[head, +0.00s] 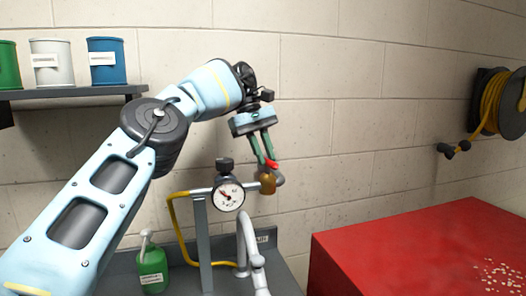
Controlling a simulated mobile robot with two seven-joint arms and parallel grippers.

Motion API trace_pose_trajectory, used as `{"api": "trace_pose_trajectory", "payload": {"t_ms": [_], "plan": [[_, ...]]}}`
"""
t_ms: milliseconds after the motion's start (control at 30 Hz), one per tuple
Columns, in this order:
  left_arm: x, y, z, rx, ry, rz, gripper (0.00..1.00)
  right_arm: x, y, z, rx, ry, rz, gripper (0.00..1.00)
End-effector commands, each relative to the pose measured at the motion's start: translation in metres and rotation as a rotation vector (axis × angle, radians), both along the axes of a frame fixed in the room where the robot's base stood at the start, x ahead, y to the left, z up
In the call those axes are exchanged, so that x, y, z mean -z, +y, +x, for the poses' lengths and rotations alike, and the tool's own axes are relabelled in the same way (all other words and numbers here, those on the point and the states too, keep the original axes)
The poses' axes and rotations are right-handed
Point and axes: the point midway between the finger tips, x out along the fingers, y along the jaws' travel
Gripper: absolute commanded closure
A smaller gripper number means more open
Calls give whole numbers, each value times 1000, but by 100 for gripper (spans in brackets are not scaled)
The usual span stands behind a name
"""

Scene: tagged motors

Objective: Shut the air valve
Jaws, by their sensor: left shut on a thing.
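The air valve (268,184) is a brass body on the grey pipe, to the right of a round white pressure gauge (229,195). Its red handle (272,164) sits on top. My left gripper (268,163) comes down from above, and its greenish fingers are closed on the red handle. The fingers hide part of the handle, so its exact angle is hard to tell. The gauge needle is small, and I cannot read its value. My right gripper is not in view.
A yellow hose (172,222) loops left of the grey stand. A green bottle (152,266) stands on the bench. A red cabinet (420,250) fills the lower right. A hose reel (498,103) hangs on the right wall. A shelf (75,92) holds several cans at upper left.

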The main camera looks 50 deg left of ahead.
Motion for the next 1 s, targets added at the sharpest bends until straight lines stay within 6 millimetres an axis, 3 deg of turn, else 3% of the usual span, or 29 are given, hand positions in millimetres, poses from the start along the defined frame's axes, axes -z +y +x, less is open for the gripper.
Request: {"api": "trace_pose_trajectory", "payload": {"t_ms": [1000], "plan": [[-2, 1, 1, 90, -4, 0, 100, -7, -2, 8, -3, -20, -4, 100]]}}
